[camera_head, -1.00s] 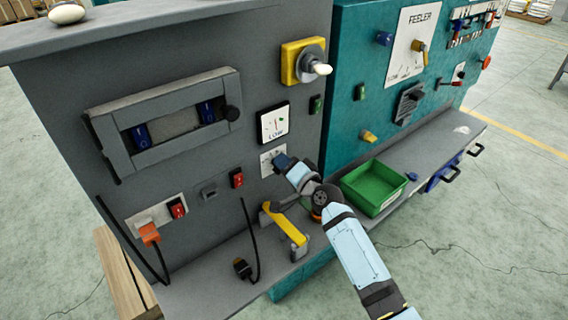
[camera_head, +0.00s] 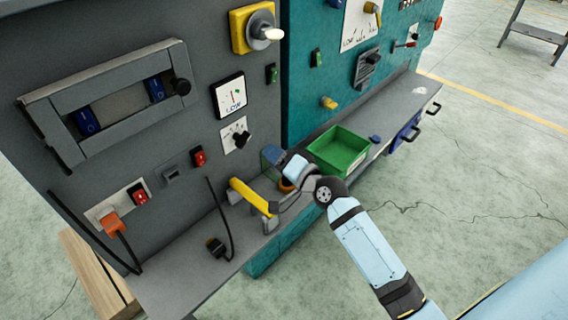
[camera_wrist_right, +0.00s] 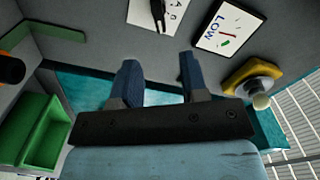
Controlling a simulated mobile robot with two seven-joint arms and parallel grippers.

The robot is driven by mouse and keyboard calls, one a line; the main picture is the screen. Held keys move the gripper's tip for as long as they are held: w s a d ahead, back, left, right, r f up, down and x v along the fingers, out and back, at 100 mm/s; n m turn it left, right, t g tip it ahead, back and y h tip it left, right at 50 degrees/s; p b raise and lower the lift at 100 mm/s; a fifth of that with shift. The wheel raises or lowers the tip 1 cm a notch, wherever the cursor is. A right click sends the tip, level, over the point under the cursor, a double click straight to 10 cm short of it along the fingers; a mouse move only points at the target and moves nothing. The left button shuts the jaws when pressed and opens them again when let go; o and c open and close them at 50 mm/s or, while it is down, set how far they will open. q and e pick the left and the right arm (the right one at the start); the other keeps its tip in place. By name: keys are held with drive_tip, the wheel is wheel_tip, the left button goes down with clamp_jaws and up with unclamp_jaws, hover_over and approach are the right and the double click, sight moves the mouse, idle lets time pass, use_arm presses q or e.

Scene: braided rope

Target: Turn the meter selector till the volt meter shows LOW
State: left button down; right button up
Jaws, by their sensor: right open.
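The volt meter (camera_head: 229,95) is a white, black-framed dial on the grey panel. It reads LOW, also in the right wrist view (camera_wrist_right: 229,27), with a red needle and a green mark. Below it is the meter selector, a black knob (camera_head: 241,139) on a white plate (camera_head: 229,133). In the right wrist view the knob (camera_wrist_right: 158,12) shows at the top edge, beyond the fingertips. My right gripper (camera_head: 271,155) is open and empty, right of and below the selector, apart from it. In the right wrist view its two blue fingers (camera_wrist_right: 160,72) are spread with nothing between them. My left gripper is out of view.
A green bin (camera_head: 340,150) stands on the ledge right of my right gripper. A yellow handle (camera_head: 250,196) sits below the selector. A yellow rotary switch (camera_head: 241,28) is above the meter. A black cable plug (camera_head: 215,246) lies on the ledge at lower left.

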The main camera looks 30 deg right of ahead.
drive_tip(key=shift+v, duration=1.45)
drive_tip(key=s+a+f+n+g+h+p, duration=0.1)
drive_tip(key=s+a+f+n+g+p, duration=0.1)
drive_tip(key=s+f+n, duration=0.3)
drive_tip(key=s+a+f+n+g+h+p, duration=0.2)
drive_tip(key=s+f+n, duration=0.4)
drive_tip(key=s+f, duration=0.8)
drive_tip(key=s+a+g, duration=0.1)
drive_tip(key=s+g, duration=0.1)
drive_tip(key=s, duration=0.1)
drive_tip(key=shift+a, duration=0.2)
drive_tip(key=shift+s+r, duration=0.1)
